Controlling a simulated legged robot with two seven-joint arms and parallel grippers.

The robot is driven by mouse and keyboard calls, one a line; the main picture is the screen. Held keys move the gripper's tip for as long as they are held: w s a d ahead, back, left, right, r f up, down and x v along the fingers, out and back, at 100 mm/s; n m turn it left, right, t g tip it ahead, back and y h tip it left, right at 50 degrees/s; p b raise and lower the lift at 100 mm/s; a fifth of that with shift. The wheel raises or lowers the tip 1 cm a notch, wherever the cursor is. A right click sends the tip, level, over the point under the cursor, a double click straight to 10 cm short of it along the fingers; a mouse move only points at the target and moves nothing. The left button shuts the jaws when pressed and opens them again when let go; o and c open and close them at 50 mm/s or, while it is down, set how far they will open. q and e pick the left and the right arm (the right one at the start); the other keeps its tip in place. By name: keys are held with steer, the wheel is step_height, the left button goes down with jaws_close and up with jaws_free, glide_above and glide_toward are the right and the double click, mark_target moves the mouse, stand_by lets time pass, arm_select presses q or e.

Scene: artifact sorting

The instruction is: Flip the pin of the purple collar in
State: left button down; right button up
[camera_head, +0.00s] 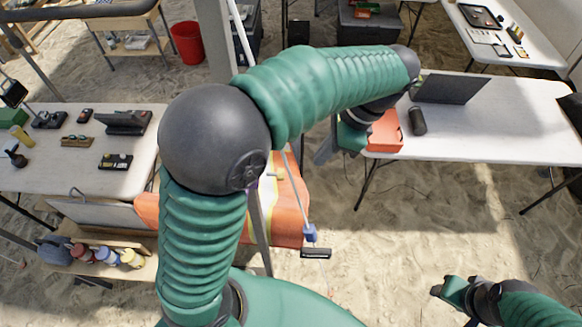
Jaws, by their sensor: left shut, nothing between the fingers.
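A small blue-purple piece (310,233), which looks like the purple collar, sits at the lower end of a thin slanted rod, in the middle of the view. Its pin is too small to make out. A small black bar (316,253) shows just below it. My left arm arches over the middle, and its gripper (326,150) is shut and empty, pointing down-left above and apart from the collar, beside the right table. My right gripper (446,290) is at the lower right over the sand, away from the collar; its fingers are too unclear to judge.
An orange cloth-like surface (288,205) lies behind the rod, partly hidden by my arm. An orange box (386,133) sits on the right table (470,140). The left table (50,170) holds small devices. Bottles stand on a low shelf (140,272). Sand at right centre is open.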

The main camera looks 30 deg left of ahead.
arm_select(q)
steer(key=w+p+x, duration=0.1)
steer(key=p+x, duration=0.1)
steer(key=x, duration=0.5)
steer(key=s+a, duration=0.1)
steer(key=s+a+p, duration=0.1)
steer(key=a, duration=0.1)
steer(key=s+a+p, duration=0.1)
steer(key=shift+s+a+f, duration=0.1)
steer(key=shift+a+f, duration=0.2)
steer(key=shift+f, duration=0.05)
arm_select(e)
steer(key=r, duration=0.1)
steer(key=w+r, duration=0.1)
steer(key=d+r, duration=0.1)
steer(key=r, duration=0.1)
steer(key=shift+w+d, duration=0.1)
steer(key=shift+w, duration=0.2)
arm_select(q)
steer(key=shift+p, duration=0.3)
arm_select(e)
steer(key=shift+r, duration=0.1)
